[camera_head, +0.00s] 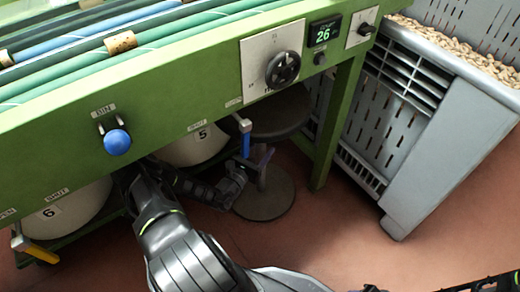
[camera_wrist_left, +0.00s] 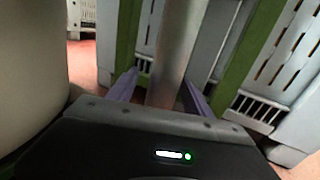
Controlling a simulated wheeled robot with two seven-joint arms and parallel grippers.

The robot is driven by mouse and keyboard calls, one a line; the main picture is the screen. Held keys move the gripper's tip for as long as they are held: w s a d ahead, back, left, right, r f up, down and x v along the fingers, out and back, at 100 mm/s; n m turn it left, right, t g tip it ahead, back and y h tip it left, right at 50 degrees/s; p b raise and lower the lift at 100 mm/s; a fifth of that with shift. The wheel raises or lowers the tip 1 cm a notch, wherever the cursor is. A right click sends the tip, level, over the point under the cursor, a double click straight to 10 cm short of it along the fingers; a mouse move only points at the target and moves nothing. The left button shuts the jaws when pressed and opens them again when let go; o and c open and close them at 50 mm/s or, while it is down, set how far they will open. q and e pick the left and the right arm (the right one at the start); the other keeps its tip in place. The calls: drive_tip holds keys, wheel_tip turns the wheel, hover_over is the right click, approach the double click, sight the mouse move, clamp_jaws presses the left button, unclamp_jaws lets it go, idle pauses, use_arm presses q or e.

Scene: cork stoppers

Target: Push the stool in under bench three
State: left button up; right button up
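The stool has a dark round seat (camera_head: 283,115), a grey post and a round base (camera_head: 264,198) on the floor. The green bench (camera_head: 200,75) hides part of the seat; no bench number shows clearly. My left gripper (camera_head: 260,163) reaches in low under the bench front, at the post below the seat. In the left wrist view the post (camera_wrist_left: 178,45) stands between the two purple fingers (camera_wrist_left: 161,88), which are spread. A gap shows at the left finger; I cannot tell whether the right finger touches. My right gripper's fingers are not visible.
Pale bins marked 5 (camera_head: 195,148) and 6 (camera_head: 75,212) hang under the bench, with a blue lever (camera_head: 245,138) and a yellow lever (camera_head: 35,250). A green bench leg (camera_head: 336,125) stands right of the stool. A grey cork-filled crate (camera_head: 450,130) stands farther right. Red floor in front is clear.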

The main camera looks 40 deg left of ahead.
sight(257, 155)
use_arm(q)
drive_tip(key=shift+s+d+p, duration=0.1)
drive_tip(key=shift+s+p, duration=0.2)
drive_tip(key=shift+s, duration=0.3)
drive_tip(key=s, duration=0.2)
drive_tip(key=s+p, duration=0.1)
drive_tip(key=s, duration=0.1)
drive_tip(key=s+p, duration=0.1)
drive_tip(key=s, duration=0.1)
drive_tip(key=shift+s+d, duration=0.25)
drive_tip(key=shift+s+f, duration=0.1)
